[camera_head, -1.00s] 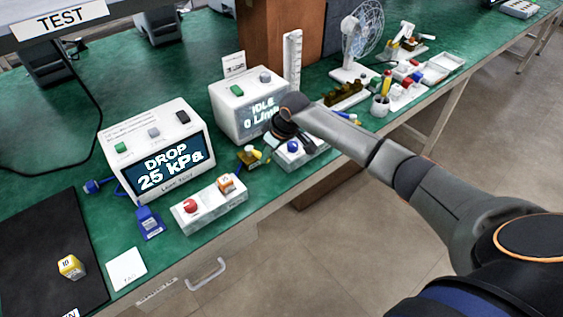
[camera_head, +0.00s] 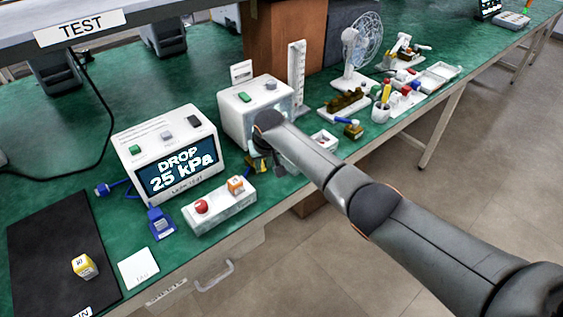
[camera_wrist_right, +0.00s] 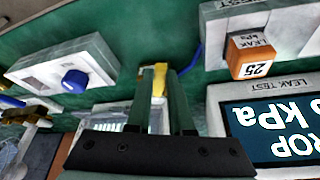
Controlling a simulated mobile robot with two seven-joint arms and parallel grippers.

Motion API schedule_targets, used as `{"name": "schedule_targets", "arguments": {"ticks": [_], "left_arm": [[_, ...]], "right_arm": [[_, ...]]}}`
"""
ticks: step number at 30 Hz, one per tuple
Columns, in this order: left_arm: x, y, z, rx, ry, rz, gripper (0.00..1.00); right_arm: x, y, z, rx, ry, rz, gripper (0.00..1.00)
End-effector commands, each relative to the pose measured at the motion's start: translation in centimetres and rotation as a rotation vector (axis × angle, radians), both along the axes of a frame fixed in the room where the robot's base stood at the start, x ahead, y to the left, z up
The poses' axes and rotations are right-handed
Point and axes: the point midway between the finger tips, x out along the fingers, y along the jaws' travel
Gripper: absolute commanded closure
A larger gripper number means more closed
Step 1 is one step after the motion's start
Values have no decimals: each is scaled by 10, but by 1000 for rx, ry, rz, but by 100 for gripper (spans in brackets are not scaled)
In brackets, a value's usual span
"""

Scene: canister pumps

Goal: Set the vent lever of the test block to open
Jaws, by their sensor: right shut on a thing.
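My right gripper (camera_head: 264,166) reaches down beside the pressure display units and is mostly hidden by its own wrist in the head view. In the right wrist view its two fingers (camera_wrist_right: 160,82) are closed about a small yellow piece (camera_wrist_right: 159,72), which looks like the vent lever. In the head view a small brass-yellow block (camera_head: 257,162), seemingly the test block, shows just under the gripper. The lever's exact setting cannot be read. My left gripper is not in view.
The leak test unit (camera_head: 178,165) reads DROP 25 kPa. A white block with a red button (camera_head: 202,206) and an orange cube (camera_head: 236,185) stands in front. A blue knob (camera_wrist_right: 75,80) on a white block is beside the gripper. A second brass block (camera_head: 353,130) stands right.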

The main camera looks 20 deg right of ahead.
Motion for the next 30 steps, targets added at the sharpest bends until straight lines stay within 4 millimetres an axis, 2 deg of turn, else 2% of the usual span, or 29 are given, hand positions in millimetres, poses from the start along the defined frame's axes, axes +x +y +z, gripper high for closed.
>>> {"name": "schedule_targets", "arguments": {"ticks": [1, 8, 27, 28, 30], "left_arm": [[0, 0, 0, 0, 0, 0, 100], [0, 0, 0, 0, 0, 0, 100], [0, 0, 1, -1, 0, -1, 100], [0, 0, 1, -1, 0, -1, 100], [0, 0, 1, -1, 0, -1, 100]], "right_arm": [[0, 7, -1, 2, 2, -24, 100], [1, 17, 0, 1, 1, -126, 100], [2, 21, 0, 3, -1, -180, 100], [2, 21, 0, 3, -1, -180, 79], [2, 21, 0, 3, -1, -180, 72]]}}
